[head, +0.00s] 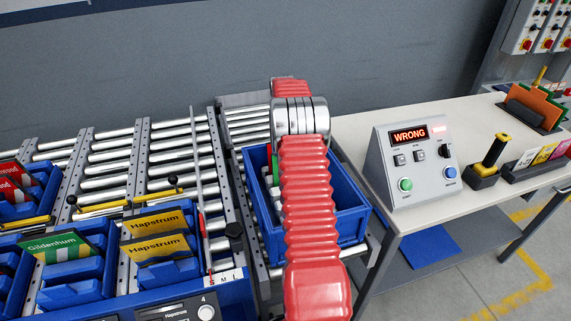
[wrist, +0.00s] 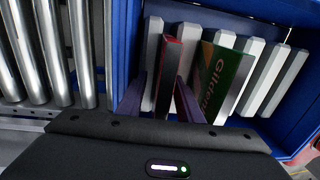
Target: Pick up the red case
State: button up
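A red case (wrist: 168,72) stands on edge in the blue bin (wrist: 133,50), seen nearly end-on in the wrist view. My gripper (wrist: 161,80) is open, with one dark finger on each side of the case's near end. A gap shows between the left finger and the case; I cannot tell whether the right finger touches it. A green case (wrist: 222,75) leans just right of the right finger. In the head view my red-sleeved arm reaches over the blue bin (head: 345,228) and hides most of its inside, the red case and the gripper.
Light ribs line the bin floor, and its walls surround the gripper. Blue holders at left carry other red cases (head: 14,180), a green case (head: 62,246) and yellow cases (head: 158,235). A control box (head: 415,165) reading "WRONG" stands on the right table (head: 480,115). Rollers lie left of the bin.

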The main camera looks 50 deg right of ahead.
jog(key=shift+f, duration=0.3)
jog(key=shift+c, duration=0.5)
grip_shut()
